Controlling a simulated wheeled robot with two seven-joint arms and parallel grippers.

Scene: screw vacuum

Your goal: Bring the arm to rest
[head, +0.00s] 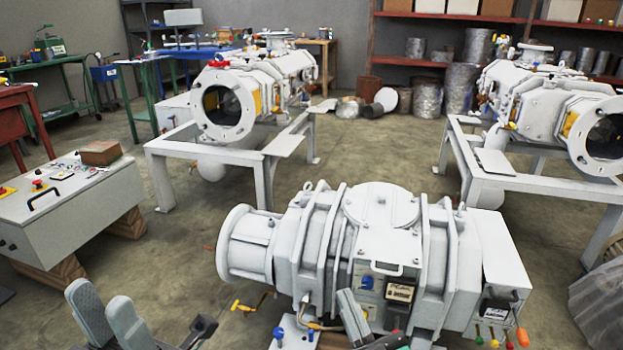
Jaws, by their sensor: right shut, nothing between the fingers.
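My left gripper (101,294) is in the lower left corner, low in front of the control box. Its two grey fingers stand apart with a gap between them, and nothing shows in it. My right gripper (347,300) is at the bottom centre, in front of the near white vacuum pump (320,235). Its fingers are together and empty. I cannot tell whether it touches the pump. The rest of both arms is mostly cut off by the bottom edge.
A control box (70,205) with buttons stands on wooden blocks at left. Two more pumps stand on white frames behind, one at left (255,85) and one at right (545,100). Coloured levers (495,335) stick out at lower right. Floor (400,150) between the frames is clear.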

